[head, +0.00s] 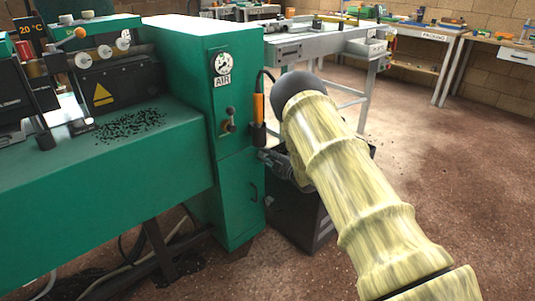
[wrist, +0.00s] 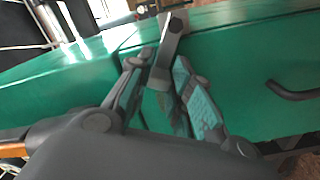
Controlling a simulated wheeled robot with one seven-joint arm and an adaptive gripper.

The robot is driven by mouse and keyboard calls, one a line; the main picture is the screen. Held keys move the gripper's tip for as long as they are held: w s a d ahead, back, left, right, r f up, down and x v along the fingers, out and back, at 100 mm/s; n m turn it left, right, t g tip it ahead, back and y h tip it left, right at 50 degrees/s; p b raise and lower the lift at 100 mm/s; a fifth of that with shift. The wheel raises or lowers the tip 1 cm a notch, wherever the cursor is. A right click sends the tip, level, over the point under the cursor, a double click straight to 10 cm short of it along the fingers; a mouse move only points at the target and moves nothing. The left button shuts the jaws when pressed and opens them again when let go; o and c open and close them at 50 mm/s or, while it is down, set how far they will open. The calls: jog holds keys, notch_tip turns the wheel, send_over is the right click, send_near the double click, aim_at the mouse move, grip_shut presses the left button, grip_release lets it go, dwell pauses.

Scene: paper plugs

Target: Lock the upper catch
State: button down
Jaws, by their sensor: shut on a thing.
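A grey metal catch (wrist: 171,35) stands out from the edge of the green cabinet in the wrist view. My gripper (wrist: 162,72) is shut on it, with the fingertips at its lower part. The fingers and teal pads hide some of the catch. In the head view my gripper (head: 270,157) is at the right side of the green cabinet (head: 235,170), low beside the orange-handled tool. My arm covers part of it there, and I cannot make out the catch in that view.
A curved dark handle (wrist: 293,92) is on the green panel right of my gripper. A dark bin (head: 303,222) stands below my arm. A grey bench (head: 315,42) is behind. Open floor (head: 460,160) lies to the right.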

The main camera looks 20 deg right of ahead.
jog(key=shift+s+a+f+n+b, duration=0.15)
jog(key=shift+f+n, duration=0.3)
jog(key=shift+n, duration=0.5)
jog(key=shift+w+a+f+n+b, duration=0.15)
jog(key=shift+f+n, duration=0.25)
jog(key=shift+n, duration=0.6)
jog(key=shift+s+f+n+b, duration=0.15)
jog(key=shift+f+n, duration=0.3)
jog(key=shift+n, duration=0.5)
jog(key=c, duration=1.3)
grip_release()
jog(key=shift+f, duration=0.1)
jog(key=shift+s, duration=0.1)
jog(key=v, duration=1.2)
